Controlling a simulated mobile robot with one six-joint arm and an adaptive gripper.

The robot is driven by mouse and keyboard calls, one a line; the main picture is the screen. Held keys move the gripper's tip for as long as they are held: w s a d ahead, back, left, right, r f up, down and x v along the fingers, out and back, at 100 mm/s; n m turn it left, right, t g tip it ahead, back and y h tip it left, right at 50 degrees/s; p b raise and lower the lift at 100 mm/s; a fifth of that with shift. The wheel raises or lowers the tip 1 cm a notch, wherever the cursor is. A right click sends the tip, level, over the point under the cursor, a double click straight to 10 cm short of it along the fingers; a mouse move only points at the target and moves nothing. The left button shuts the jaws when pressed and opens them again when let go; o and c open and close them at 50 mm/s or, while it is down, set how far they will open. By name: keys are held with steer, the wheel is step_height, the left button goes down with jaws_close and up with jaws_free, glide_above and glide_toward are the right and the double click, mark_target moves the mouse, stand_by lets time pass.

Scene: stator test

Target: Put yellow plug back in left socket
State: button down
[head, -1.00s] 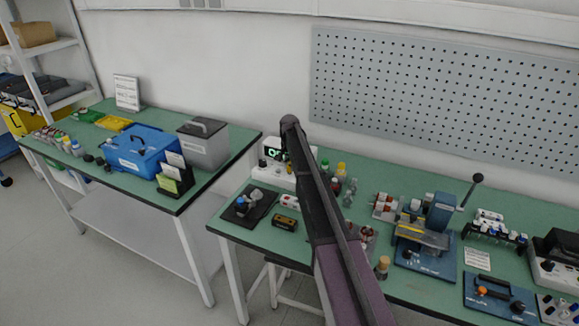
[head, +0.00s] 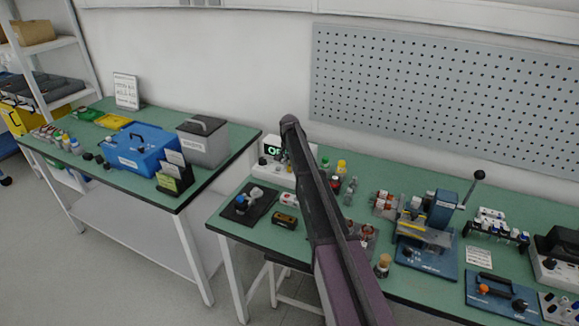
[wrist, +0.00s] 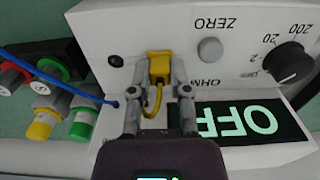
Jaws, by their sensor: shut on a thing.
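The yellow plug (wrist: 160,66) is between the fingers of my gripper (wrist: 160,72) in the wrist view, with its yellow lead curling down below it. My gripper is shut on it, right at the white panel of the ohm meter (wrist: 187,25). The plug's front end is against or very near the panel; I cannot tell whether it is inside a socket. A small dark hole (wrist: 115,61) shows on the panel left of the fingers. A blue lead (wrist: 78,90) runs to the panel below that hole. In the head view the meter (head: 274,175) is partly behind my arm.
The panel also has a grey ZERO button (wrist: 209,49), a black range knob (wrist: 288,62) and a display (wrist: 243,120) reading OFF. Red, yellow and green capped parts lie left in the wrist view. A black mat (head: 262,205) lies in front of the meter.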

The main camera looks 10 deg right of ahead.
steer(key=c, duration=0.5)
jaws_free()
